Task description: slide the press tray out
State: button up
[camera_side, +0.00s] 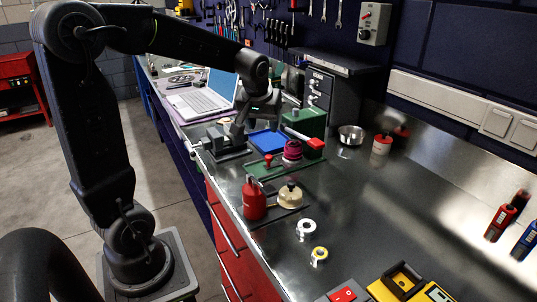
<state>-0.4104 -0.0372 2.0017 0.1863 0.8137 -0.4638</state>
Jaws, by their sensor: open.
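My gripper (240,128) is open and points down over the left part of the bench. Its fingertips are small here, close above or beside a dark grey vise-like block (222,143); I cannot tell whether they touch it. Right of it, a flat blue tray (266,143) lies on the bench in front of a green box (306,122). A green base plate (262,170) with a red knob (268,158), a magenta round part (292,150) and a red-ended lever (315,144) sits nearer the camera. Which of these is the press tray is not clear.
A laptop (207,95) is open behind my gripper. A red can (253,199) and a cream pot (290,196) stand nearer the camera. A metal bowl (351,135) stands at the back. The bench's right middle is clear.

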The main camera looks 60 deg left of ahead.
aim_at(269, 156)
jog(key=x, duration=1.4)
jog(key=shift+a, duration=0.2)
jog(key=shift+c, duration=0.5)
grip_shut()
